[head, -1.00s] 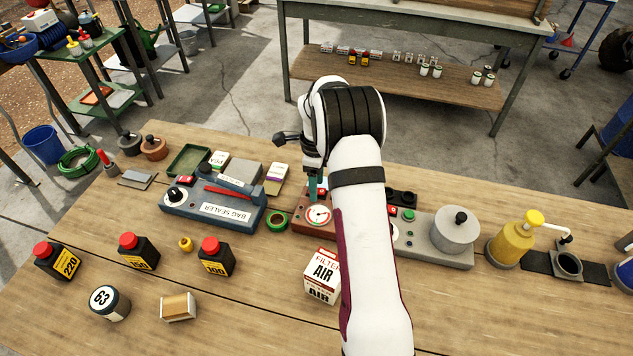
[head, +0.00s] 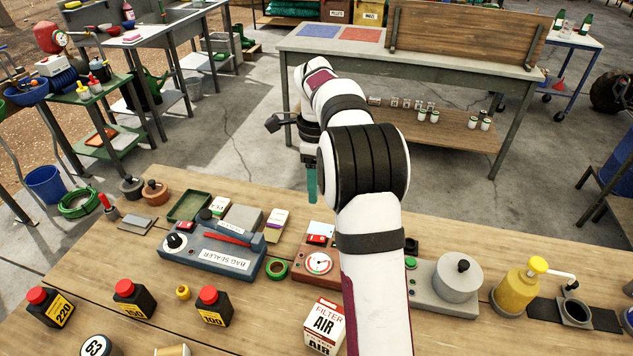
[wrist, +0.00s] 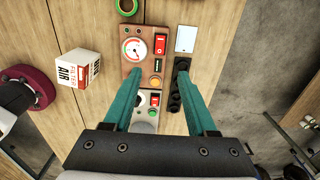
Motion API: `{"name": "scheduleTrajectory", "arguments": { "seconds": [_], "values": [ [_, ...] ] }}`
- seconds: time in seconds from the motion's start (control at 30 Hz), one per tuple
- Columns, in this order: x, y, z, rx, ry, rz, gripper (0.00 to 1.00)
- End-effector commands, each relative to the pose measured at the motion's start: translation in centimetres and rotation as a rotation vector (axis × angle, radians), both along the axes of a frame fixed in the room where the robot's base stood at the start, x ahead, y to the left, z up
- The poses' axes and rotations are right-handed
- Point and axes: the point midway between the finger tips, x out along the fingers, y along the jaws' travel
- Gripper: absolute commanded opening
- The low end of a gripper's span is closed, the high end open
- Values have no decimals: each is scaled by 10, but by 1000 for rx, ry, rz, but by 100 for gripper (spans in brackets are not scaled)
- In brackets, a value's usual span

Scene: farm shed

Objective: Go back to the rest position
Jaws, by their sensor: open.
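My gripper (head: 312,185) is raised above the far edge of the workbench, its teal fingers pointing down. In the wrist view my gripper (wrist: 160,90) shows two teal fingers spread apart with nothing between them. Below it are a brown gauge box (wrist: 146,47) with a dial and a red switch, and a black socket strip (wrist: 181,85). The gauge box also shows in the head view (head: 318,263), partly hidden by my arm.
A blue bag sealer (head: 212,252), a green tape roll (head: 277,268), a filter box (head: 323,322), black bottles (head: 213,306), a grey machine (head: 445,285) and a yellow pump bottle (head: 518,288) stand on the bench (head: 160,325). Air above them is free.

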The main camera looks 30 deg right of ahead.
Motion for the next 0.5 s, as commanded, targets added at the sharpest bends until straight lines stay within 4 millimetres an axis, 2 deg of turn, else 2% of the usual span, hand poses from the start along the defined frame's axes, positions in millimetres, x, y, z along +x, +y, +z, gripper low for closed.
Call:
{"name": "scheduleTrajectory", "arguments": {
  "seconds": [0.2,0.27,0.3,0.37,0.4,0.47,0.5],
  "values": [
    [0,1,0,0,0,4,57],
    [-5,10,6,5,-2,54,57],
    [-14,24,16,13,-6,135,57],
    [-40,56,34,28,-13,335,57],
    [-66,83,46,42,-20,507,57],
    [-113,123,56,64,-36,789,57],
    [-146,145,57,77,-47,973,57]
  ]
}}
